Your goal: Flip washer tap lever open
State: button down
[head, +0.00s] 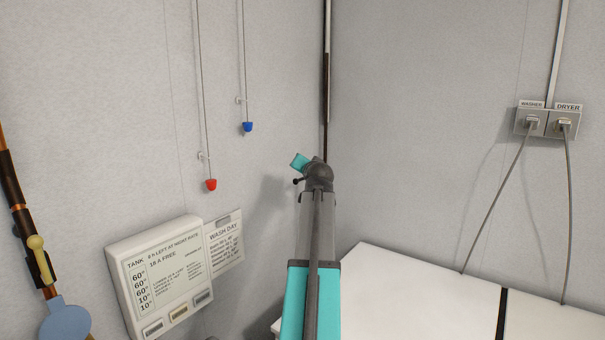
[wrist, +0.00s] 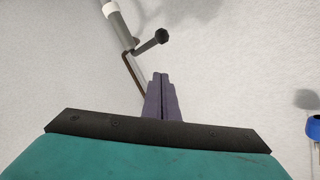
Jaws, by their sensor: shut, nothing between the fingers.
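In the wrist view a grey pipe with a white collar (wrist: 111,8) comes down from the top. A short dark lever with a knobbed end (wrist: 152,42) sticks out from it to the right. I take this as the washer tap lever, though no label shows on it. My gripper (wrist: 162,74) is shut and empty, its purple-grey fingers pointing up just below the lever, with a gap in the picture. Depth is hard to tell. In the head view my arm reaches to the corner and hides the tap area. The fingers cannot be made out there.
A thin pipe (head: 327,80) runs down the wall corner. Red (head: 211,185) and blue (head: 247,127) pulls hang on cords left of my arm. White machine tops (head: 410,290) lie at right.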

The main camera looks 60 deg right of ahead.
jog(key=a+r+b, duration=0.1)
jog(key=a+b, duration=0.1)
jog(key=a, duration=0.7)
jog(key=shift+r, duration=0.3)
